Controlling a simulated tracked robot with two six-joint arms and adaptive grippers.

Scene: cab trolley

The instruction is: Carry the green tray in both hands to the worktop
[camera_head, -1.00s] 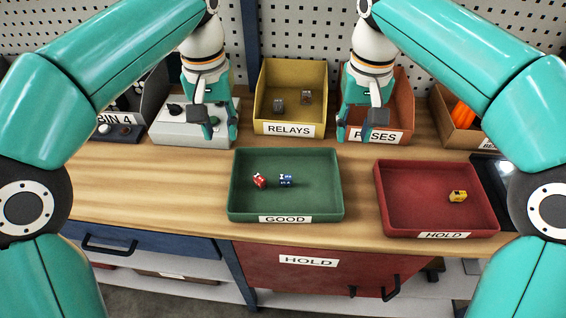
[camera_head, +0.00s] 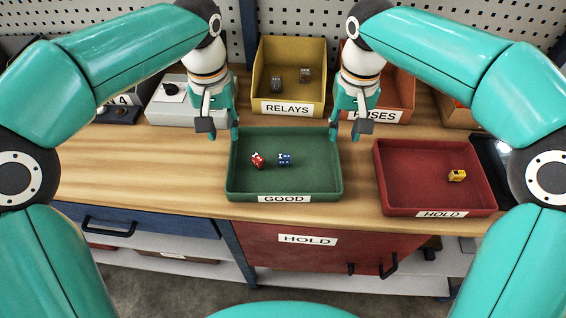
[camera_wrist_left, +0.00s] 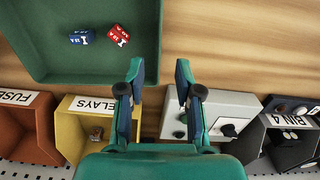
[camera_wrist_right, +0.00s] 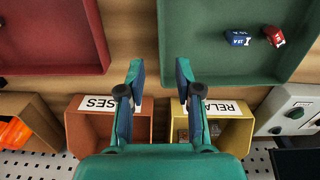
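The green tray (camera_head: 283,192), labelled GOOD, lies flat on the wooden top (camera_head: 130,175). A red block (camera_head: 257,161) and a blue block (camera_head: 285,160) lie in it. My left gripper (camera_head: 221,132) is open and empty at the tray's back left corner. My right gripper (camera_head: 348,130) is open and empty at the back right corner. In the left wrist view, the tray's side wall (camera_wrist_left: 158,40) lines up with the gap between the left fingers (camera_wrist_left: 158,75). The right wrist view shows the same at the other side wall (camera_wrist_right: 160,40), between the right fingers (camera_wrist_right: 159,75). I see no contact.
A red HOLD tray (camera_head: 436,210) with a yellow block (camera_head: 457,175) stands close to the right. Behind are a yellow RELAYS bin (camera_head: 288,107), an orange bin (camera_head: 405,90) and a grey box (camera_head: 165,115). The wooden top left of the green tray is clear.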

